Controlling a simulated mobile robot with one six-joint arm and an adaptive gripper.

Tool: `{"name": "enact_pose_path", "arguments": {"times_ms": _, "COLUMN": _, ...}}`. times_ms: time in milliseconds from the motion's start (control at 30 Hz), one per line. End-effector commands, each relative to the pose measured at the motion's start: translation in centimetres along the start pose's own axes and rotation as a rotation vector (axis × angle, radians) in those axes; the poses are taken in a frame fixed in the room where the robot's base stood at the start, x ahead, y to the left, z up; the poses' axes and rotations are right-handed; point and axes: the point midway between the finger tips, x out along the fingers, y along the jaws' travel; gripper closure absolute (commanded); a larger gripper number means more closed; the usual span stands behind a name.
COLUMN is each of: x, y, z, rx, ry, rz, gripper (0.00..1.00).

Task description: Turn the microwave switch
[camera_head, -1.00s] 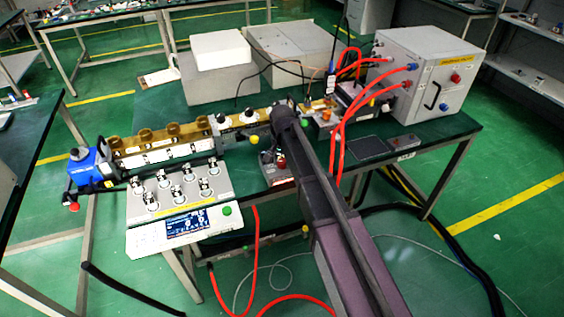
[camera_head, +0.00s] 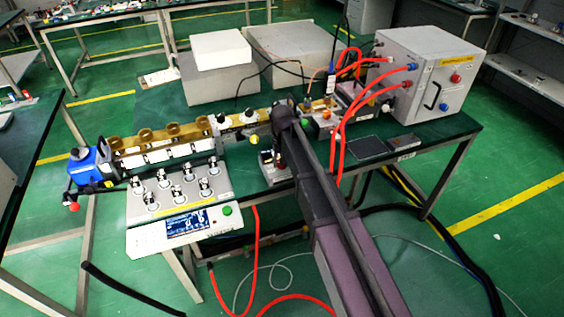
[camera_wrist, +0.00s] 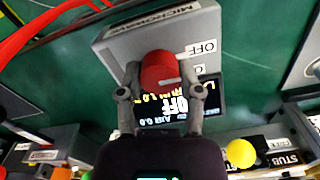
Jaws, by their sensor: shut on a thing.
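The microwave switch is a red knob (camera_wrist: 160,70) on a grey box (camera_wrist: 205,32) with a screen and labels reading "MICROWAVE" and "OFF". In the wrist view my gripper (camera_wrist: 160,82) has a finger on each side of the knob and is shut on it. A light mark shows on the knob's face. The screen (camera_wrist: 182,104) shows "OFF" in large text. In the head view the box (camera_head: 268,168) sits near the table's front edge, with my gripper (camera_head: 281,150) over it. The knob is hidden there by my gripper and arm.
A panel with several black-and-white knobs (camera_head: 178,187) stands left of the box. A brass waveguide row (camera_head: 165,143) runs behind it. A yellow ball knob (camera_wrist: 240,153) is near my gripper. Red hoses (camera_head: 340,130) and a grey cabinet (camera_head: 420,72) stand to the right.

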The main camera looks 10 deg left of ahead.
Motion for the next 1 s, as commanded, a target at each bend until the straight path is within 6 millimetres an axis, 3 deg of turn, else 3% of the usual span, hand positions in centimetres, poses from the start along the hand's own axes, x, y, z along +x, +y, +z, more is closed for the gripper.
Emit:
{"name": "enact_pose_path", "arguments": {"times_ms": 233, "x": 0.04, "y": -0.03, "z": 0.18, "rx": -0.001, "ry": -0.004, "rz": -0.001, "gripper": 1.00}}
{"name": "enact_pose_path", "arguments": {"times_ms": 267, "x": 0.04, "y": -0.03, "z": 0.19, "rx": -0.001, "ry": -0.004, "rz": -0.001, "gripper": 0.47}}
{"name": "enact_pose_path", "arguments": {"times_ms": 367, "x": 0.03, "y": -0.03, "z": 0.16, "rx": -0.001, "ry": -0.003, "rz": -0.001, "gripper": 0.19}}
{"name": "enact_pose_path", "arguments": {"times_ms": 1000, "x": 0.00, "y": 0.00, "z": 0.03, "rx": 0.006, "ry": -0.001, "rz": 0.000, "gripper": 0.19}}
